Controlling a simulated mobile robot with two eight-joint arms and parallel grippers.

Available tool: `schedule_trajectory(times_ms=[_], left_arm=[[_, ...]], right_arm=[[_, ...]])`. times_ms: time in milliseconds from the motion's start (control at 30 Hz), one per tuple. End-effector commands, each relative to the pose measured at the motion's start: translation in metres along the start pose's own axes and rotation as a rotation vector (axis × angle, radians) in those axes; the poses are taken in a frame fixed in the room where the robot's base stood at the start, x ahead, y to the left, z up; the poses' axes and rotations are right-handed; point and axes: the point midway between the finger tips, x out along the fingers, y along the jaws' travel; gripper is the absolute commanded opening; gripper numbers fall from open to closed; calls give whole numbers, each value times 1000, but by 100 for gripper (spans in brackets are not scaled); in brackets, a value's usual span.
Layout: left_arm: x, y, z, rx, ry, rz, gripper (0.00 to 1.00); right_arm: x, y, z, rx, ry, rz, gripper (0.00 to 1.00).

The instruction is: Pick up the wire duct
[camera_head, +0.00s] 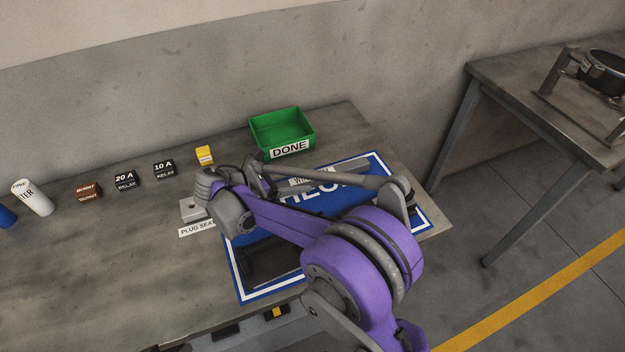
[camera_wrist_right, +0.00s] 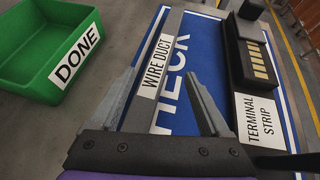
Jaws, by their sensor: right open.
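The wire duct (camera_wrist_right: 157,62) is a long grey bar with a white "WIRE DUCT" label, lying along the blue mat in the right wrist view. My right gripper (camera_wrist_right: 160,76) is open, with one finger on each side of the duct in that view. I cannot tell whether the fingers touch it or how far above it they are. In the head view my purple right arm covers much of the mat, and only part of the duct's label (camera_head: 312,181) shows. My left gripper is not in view.
A green "DONE" bin (camera_head: 282,133) stands behind the blue mat (camera_head: 237,277). A dark terminal strip (camera_wrist_right: 249,52) lies on the mat, right of the duct in the wrist view. Relays, a yellow block (camera_head: 205,155) and a plug seat (camera_head: 193,209) line the table's left side.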

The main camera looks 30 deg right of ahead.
Motion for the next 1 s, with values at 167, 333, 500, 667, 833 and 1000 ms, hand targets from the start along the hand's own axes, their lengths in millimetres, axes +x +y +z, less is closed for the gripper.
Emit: schedule_trajectory(times_ms=[167, 333, 500, 667, 833, 1000], left_arm=[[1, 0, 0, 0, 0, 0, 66], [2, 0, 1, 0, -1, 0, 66], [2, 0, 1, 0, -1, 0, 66], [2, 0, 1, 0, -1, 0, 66], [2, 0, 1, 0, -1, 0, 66], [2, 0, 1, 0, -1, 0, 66]], right_arm=[[16, 0, 2, 1, 0, -2, 80], [43, 1, 3, 2, 0, -2, 80], [53, 1, 3, 0, 1, 0, 80], [52, 1, 3, 1, 1, 1, 77], [52, 1, 3, 1, 1, 1, 46], [52, 1, 3, 1, 1, 1, 16]])
